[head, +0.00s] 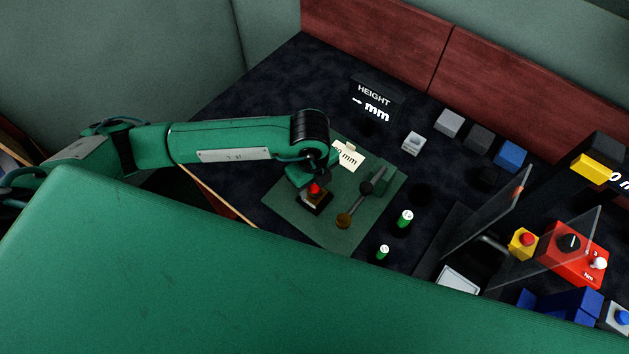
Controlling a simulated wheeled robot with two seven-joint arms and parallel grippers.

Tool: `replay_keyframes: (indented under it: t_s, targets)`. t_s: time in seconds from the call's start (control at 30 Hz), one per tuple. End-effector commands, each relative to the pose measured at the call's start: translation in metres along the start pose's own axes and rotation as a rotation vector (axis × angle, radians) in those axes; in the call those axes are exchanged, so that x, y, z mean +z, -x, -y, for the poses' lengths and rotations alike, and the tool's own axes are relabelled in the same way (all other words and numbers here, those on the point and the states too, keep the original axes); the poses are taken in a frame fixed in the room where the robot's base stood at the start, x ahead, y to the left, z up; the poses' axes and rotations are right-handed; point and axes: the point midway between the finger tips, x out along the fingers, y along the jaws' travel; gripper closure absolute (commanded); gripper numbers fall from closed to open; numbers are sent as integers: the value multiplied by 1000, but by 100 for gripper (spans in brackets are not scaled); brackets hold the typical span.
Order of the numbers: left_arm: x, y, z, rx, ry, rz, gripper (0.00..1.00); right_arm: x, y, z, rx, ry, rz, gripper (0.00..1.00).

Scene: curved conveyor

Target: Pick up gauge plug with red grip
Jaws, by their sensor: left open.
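The gauge plug with the red grip (314,189) stands in a small dark and tan block (315,202) on the green mat (345,232). Only its red top shows; the rest is hidden. My left gripper (316,178) is open, pointing down directly over the red grip. Its fingers are small and partly hidden by the wrist, so I cannot tell whether they touch the plug. My right gripper is not in view.
Two green cylinders (404,218) stand to the right. Clear panels (485,225) and a red control box (572,256) are further right. Small blocks (449,122) line the back.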

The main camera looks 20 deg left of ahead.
Motion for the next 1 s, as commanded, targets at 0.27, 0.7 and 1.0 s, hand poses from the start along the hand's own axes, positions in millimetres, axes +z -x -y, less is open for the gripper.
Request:
replay_keyframes:
  t_s: [0.27,0.7,1.0]
  targets:
    - [0,-23,0,-1,1,-1,46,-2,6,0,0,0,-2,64]
    - [0,-23,0,-1,0,0,99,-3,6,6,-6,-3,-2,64]
    - [0,-20,1,-2,0,0,100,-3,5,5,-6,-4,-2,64]
